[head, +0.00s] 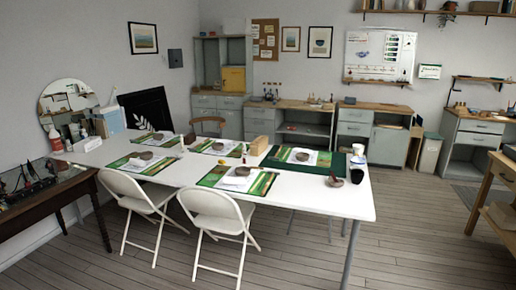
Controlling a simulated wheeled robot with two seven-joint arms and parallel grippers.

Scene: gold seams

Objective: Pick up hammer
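I cannot make out a hammer anywhere in the head view; small items on the far benches are too small to identify. Neither of my grippers shows in this view. The long white table (318,204) stands in the middle of the room, with several green craft mats bearing papers and bowls.
Two white folding chairs (217,203) (140,191) stand at the table's near side. A dark wooden display table (85,190) is at the left. Grey cabinets (353,130) with wooden tops line the back wall. A wooden bench (500,172) is at the right edge. The floor (420,230) at front right is clear.

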